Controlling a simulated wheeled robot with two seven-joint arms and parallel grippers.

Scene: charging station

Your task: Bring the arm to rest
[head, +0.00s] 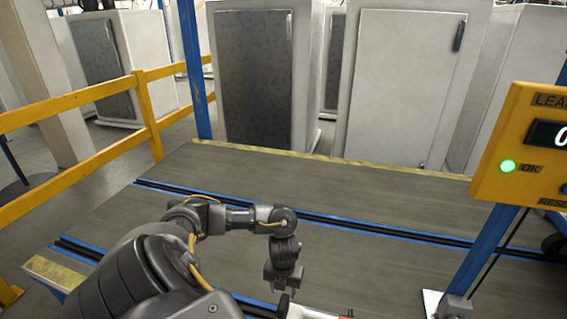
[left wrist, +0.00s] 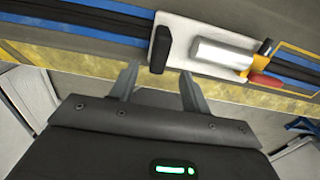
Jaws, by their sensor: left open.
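My left arm reaches in from the bottom left of the head view and bends down at the elbow. Its gripper (head: 284,290) points down near the bottom edge of the picture, over the near side of the grey platform (head: 330,185). In the left wrist view the two fingers of the gripper (left wrist: 158,82) stand apart with nothing between them. Beyond the fingertips is a white plate (left wrist: 190,30) with a black upright block (left wrist: 160,48) and a silver cylinder (left wrist: 222,54) on it. My right gripper is not in view.
A yellow box (head: 515,150) with a lit green OK light stands at the right on a blue post (head: 480,255). Yellow railings (head: 90,150) run along the left. Grey cabinets (head: 400,90) stand behind the platform. The platform's middle is clear.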

